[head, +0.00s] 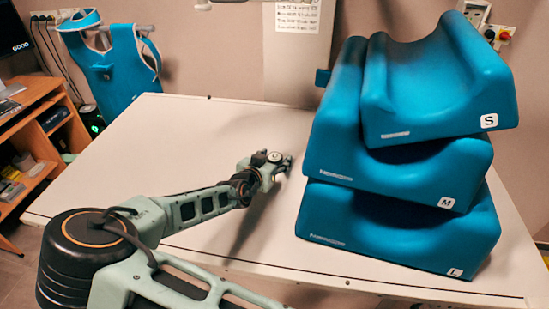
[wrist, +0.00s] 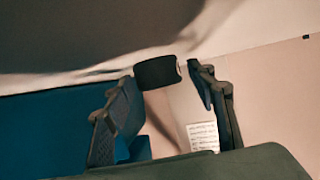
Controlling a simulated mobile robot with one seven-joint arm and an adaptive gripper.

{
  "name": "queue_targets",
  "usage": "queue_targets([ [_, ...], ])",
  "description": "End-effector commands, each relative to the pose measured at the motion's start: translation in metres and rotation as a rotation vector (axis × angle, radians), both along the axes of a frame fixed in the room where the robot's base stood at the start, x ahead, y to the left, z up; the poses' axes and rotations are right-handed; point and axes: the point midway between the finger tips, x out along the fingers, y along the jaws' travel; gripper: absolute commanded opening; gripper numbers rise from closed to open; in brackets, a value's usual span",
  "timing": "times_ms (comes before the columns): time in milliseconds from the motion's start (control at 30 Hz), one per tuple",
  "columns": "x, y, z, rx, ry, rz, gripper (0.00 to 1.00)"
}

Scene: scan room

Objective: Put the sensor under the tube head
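My gripper (head: 284,164) is over the middle of the white table, left of the stacked blue cushions. In the wrist view its two fingers (wrist: 160,80) stand apart, and it is open. A small dark block (wrist: 157,72) with a pale mark on its right end shows between the fingertips, seemingly beyond them. It looks like the dark block (head: 322,77) at the table's back, beside the cushions in the head view. I cannot tell whether this is the sensor. I cannot make out a tube head in either view.
Three blue cushions marked S (head: 440,95), M (head: 385,165) and L (head: 390,232) form a tall stack on the right of the table (head: 150,125). A pale column (head: 292,65) stands behind it. A wooden shelf (head: 40,95) is at left. The table's left part is clear.

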Motion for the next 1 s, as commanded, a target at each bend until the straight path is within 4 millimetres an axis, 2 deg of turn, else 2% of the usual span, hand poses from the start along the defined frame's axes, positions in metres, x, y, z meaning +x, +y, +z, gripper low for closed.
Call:
queue_targets([
  [367, -0.003, 0.002, 0.004, 0.000, -0.001, 0.001, 0.52],
  [1000, -0.080, 0.033, 0.040, -0.004, -0.003, 0.003, 0.52],
])
